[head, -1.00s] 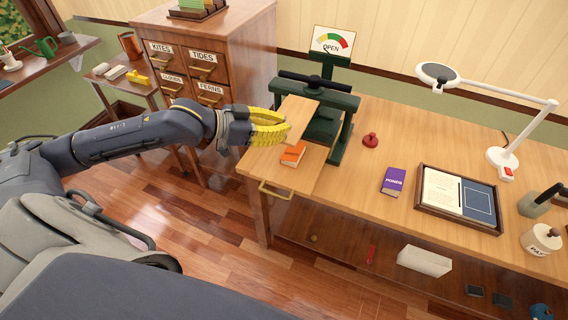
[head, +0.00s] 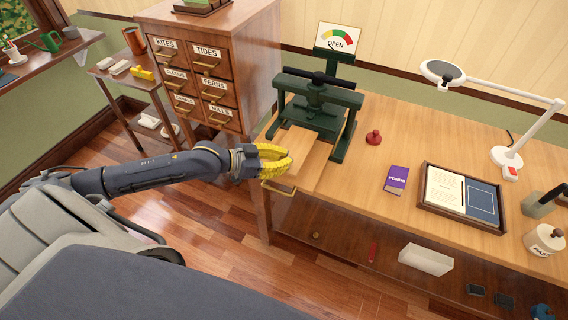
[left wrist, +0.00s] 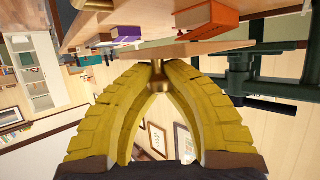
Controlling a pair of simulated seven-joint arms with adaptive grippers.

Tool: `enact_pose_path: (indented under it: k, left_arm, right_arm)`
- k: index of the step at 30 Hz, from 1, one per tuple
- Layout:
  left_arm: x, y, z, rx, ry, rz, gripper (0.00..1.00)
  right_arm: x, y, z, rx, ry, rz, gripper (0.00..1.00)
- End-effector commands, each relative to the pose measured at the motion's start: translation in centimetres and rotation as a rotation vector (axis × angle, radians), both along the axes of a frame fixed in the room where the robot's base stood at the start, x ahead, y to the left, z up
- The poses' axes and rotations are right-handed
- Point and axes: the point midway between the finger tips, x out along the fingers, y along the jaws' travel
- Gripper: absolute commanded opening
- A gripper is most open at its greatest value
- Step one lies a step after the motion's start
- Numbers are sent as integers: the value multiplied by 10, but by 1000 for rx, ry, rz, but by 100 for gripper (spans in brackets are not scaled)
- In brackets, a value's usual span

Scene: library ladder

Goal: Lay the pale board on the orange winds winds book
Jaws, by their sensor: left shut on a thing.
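The pale board (head: 299,143) is held at its near end by my left gripper (head: 288,160), whose yellow fingers are shut on it. It reaches from the fingers toward the green press. In the left wrist view the board (left wrist: 200,48) shows nearly edge-on in front of the fingertips (left wrist: 158,65). That view looks inverted, and the orange book (left wrist: 207,14) shows just above the board in the picture, so the board is over the book. I cannot tell whether they touch. In the head view the book is hidden behind the board and gripper. My right gripper is not in view.
The green press (head: 318,98) stands close beyond the board, with its posts on either side. A red knob-like piece (head: 374,138) and a purple book (head: 396,180) lie to the right. A framed tray (head: 462,199) and white lamp (head: 504,158) stand farther right.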

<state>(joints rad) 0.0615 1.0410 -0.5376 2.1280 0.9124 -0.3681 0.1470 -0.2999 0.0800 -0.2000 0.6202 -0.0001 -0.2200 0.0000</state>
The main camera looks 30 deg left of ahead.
Motion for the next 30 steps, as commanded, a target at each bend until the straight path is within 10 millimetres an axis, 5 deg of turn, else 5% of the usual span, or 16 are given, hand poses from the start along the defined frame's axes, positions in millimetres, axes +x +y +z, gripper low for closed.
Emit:
enact_pose_path:
  k: [6, 19, 20, 25, 30]
  left_arm:
    - [0, 0, -17, -2, -1, 0, 0]
    - [0, 0, -21, 0, -1, 1, 0]
    - [0, 0, -22, 0, 0, 0, 10]
    - [0, 0, -21, -1, -1, 0, 30]
    - [0, 0, -21, -1, -1, 0, 31]
  right_arm:
    - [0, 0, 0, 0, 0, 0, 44]
    - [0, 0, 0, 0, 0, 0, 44]
    - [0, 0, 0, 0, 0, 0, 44]
    - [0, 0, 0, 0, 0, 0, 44]
    - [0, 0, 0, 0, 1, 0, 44]
